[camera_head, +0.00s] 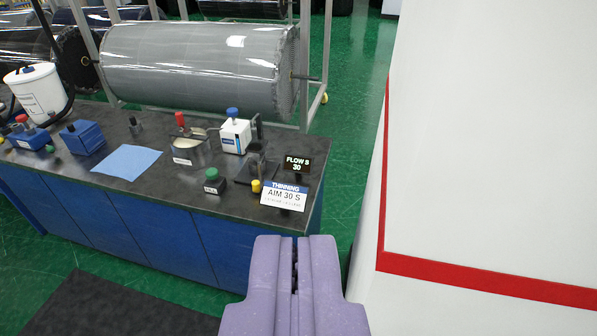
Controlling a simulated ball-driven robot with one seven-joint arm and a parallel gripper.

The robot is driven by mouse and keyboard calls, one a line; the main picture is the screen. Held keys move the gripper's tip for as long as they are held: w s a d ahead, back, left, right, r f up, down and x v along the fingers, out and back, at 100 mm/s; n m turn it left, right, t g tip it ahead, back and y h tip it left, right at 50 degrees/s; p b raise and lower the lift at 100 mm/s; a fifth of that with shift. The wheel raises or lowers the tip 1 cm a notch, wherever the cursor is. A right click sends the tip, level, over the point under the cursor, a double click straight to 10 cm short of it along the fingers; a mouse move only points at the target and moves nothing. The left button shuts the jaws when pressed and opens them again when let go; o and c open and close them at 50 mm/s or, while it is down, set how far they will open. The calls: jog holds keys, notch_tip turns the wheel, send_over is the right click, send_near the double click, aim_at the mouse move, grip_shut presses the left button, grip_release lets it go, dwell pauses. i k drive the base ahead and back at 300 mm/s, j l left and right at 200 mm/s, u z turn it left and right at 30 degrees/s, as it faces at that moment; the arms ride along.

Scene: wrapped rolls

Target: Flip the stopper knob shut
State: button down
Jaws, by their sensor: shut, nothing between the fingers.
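My gripper (295,245), purple, is shut and empty at the bottom middle, in front of the dark bench top (150,185). Several small devices on the bench carry knobs, and I cannot tell which is the stopper knob. A blue knob (232,113) tops a white box (235,137). A dark stand (257,166) is just right of that box, with a small yellow knob (256,186) near its front. My gripper touches none of these.
A "THINNING AIM 30 S" sign (284,195) and a "FLOW S 30" display (297,163) stand at the bench's right end. A green-topped button box (213,181) is near the front edge. A grey wrapped roll (200,65) hangs behind. A white red-edged surface (480,140) fills the right.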

aim_at(257, 185)
jog(key=i+j, duration=0.2)
jog(key=i, duration=0.3)
jog(key=i+j, duration=0.2)
jog(key=i, duration=0.35)
jog(key=i+j, duration=0.2)
jog(key=i, duration=0.3)
jog(key=i+j, duration=0.2)
jog(key=i, duration=0.35)
jog(key=i+j, duration=0.25)
jog(key=i, duration=0.25)
jog(key=i+z, duration=0.15)
jog(key=z, duration=1.4)
